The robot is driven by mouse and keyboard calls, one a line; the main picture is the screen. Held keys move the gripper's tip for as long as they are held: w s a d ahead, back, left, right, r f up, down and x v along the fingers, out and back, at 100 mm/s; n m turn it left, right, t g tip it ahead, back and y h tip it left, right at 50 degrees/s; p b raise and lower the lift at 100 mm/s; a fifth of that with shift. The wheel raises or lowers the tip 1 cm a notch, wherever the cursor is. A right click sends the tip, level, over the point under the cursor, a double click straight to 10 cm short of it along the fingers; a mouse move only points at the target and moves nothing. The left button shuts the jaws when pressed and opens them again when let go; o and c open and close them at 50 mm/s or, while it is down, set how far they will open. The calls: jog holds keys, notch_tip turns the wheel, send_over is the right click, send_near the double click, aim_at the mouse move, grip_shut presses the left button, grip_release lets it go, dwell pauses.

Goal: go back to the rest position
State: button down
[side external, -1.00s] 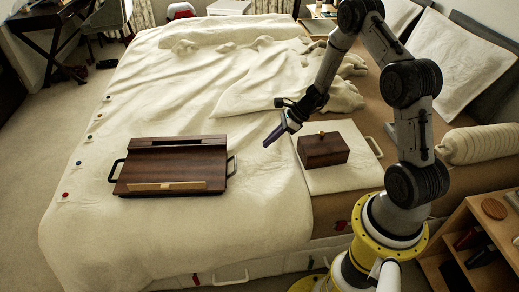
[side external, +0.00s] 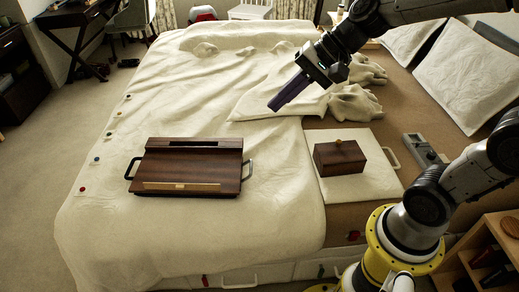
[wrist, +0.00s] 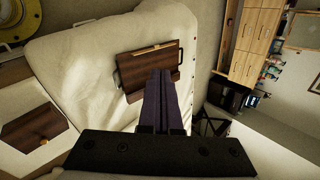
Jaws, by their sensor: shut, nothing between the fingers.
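My gripper (side external: 289,92) is shut and empty. It hangs in the air above the far middle of the bed, its dark purple fingers pointing down and to the left in the side view. In the wrist view my gripper (wrist: 163,75) points toward a dark brown wooden case, overlapping its lower edge in the picture. The case (side external: 190,166) lies on the bed cover, with a dark handle at its left and a lighter one at its right. It also shows in the wrist view (wrist: 138,68).
A dark wooden box (side external: 340,157) with a round knob stands on a white board (side external: 378,180) to the right of the case. It also shows in the wrist view (wrist: 28,126). Pillows (side external: 468,75) lie at the right. Several small coloured buttons line the bed's left edge.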

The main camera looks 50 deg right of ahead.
jog(key=s+r+n+h, duration=0.1)
jog(key=s+n+h, duration=0.1)
jog(key=s+n, duration=0.75)
jog(key=s+d+f+n+h, duration=0.2)
jog(key=s+d+f+h, duration=0.1)
jog(key=s+d, duration=0.2)
jog(key=shift+s+g, duration=0.4)
jog(key=shift+s, duration=0.6)
